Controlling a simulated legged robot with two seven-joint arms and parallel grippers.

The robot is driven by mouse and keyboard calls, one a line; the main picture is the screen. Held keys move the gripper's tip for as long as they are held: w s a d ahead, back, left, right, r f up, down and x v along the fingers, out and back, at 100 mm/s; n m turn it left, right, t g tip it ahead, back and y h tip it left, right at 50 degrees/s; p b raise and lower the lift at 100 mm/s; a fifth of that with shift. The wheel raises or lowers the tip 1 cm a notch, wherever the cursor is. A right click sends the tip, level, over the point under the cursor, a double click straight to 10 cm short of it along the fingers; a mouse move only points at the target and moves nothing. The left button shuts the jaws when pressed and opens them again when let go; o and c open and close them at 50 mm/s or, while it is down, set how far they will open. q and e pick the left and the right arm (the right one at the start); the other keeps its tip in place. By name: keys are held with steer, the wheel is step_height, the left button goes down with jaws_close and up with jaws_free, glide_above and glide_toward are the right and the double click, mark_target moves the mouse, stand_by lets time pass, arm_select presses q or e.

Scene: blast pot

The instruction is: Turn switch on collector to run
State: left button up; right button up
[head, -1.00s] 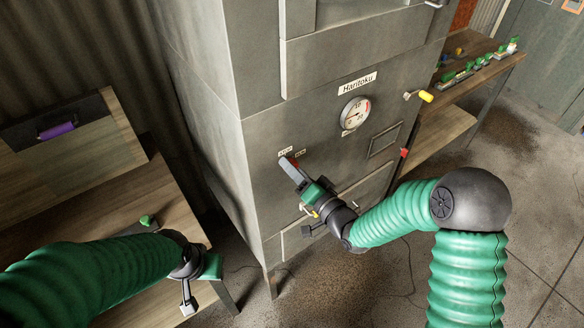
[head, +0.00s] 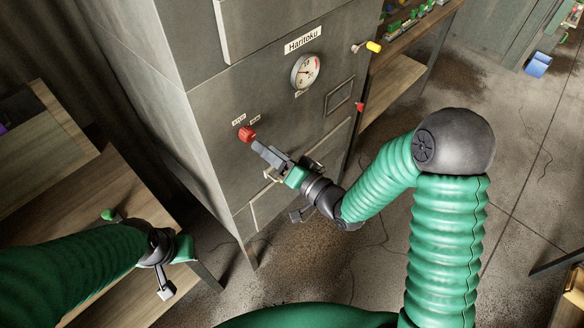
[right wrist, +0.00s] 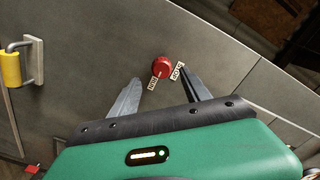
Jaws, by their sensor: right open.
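The red switch knob (head: 247,134) sits on the front of the grey collector cabinet (head: 215,120), below two small labels. In the right wrist view the knob (right wrist: 162,67) shows between a RUN label (right wrist: 152,84) and a STOP label (right wrist: 177,71). A small pale mark on the knob appears nearer the RUN side. My right gripper (head: 258,148) is open and empty, its fingertips just short of the knob, apparently apart from it. My left gripper (head: 166,288) hangs low over the wooden bench; its jaws are too unclear to read.
A wooden bench (head: 130,190) stands at left. A shelf with small green things is behind right. Concrete floor is open at right.

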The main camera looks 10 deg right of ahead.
steer(key=p+v, duration=0.6)
steer(key=v, duration=0.3)
steer(key=shift+s+d, duration=0.25)
steer(key=shift+d, duration=0.05)
